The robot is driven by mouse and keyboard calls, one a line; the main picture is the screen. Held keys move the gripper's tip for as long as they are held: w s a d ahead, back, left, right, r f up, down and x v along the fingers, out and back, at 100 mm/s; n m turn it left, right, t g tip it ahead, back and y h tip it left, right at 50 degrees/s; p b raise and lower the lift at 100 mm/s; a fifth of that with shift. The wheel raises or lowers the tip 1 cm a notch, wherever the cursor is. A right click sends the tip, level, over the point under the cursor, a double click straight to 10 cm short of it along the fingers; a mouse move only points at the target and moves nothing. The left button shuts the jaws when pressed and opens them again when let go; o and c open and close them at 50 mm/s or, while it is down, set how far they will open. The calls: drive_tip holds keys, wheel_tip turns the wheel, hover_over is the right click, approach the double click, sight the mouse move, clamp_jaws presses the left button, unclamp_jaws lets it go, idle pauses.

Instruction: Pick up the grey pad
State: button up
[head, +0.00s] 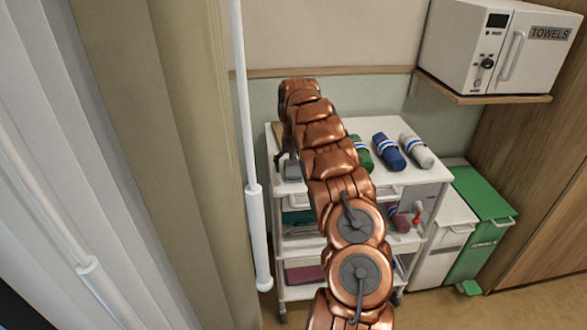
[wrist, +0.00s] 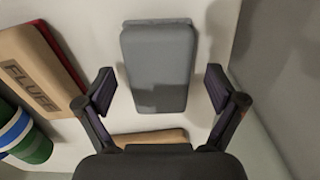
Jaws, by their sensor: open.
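The grey pad (wrist: 158,50) lies flat on a pale surface in the wrist view, near the top middle. It is a rounded rectangular block. My gripper (wrist: 160,86) is open, with one dark finger on each side of the pad's near end. Gaps show between the fingers and the pad in the picture; I cannot tell the height above it. A shadow falls on the pad's near part. In the head view my copper arm reaches over the white trolley (head: 398,184) and hides part of its top.
In the wrist view a tan and red block marked FLUFF (wrist: 38,72) lies left of the pad, and a tan block (wrist: 150,137) lies nearer. Rolled green (head: 362,152), blue (head: 388,151) and white (head: 416,150) towels lie on the trolley. A white pole (head: 256,225) stands left.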

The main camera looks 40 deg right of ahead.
sight(293, 166)
drive_tip(key=shift+c, duration=0.4)
drive_tip(key=c, duration=1.1)
drive_tip(key=shift+r, duration=0.1)
drive_tip(key=shift+c, duration=0.3)
drive_tip(key=shift+d+r+b, duration=0.1)
drive_tip(key=shift+r+b, duration=0.85)
drive_tip(key=shift+r, duration=0.65)
drive_tip(key=s+a+r+b, duration=0.1)
drive_tip(key=s+b, duration=0.4)
drive_tip(key=s, duration=1.1)
drive_tip(key=shift+a+r, duration=0.3)
drive_tip(key=shift+a, duration=0.2)
drive_tip(key=o, duration=0.5)
drive_tip(key=c, duration=0.4)
drive_tip(key=shift+o, duration=0.2)
drive_tip(key=shift+s, duration=0.1)
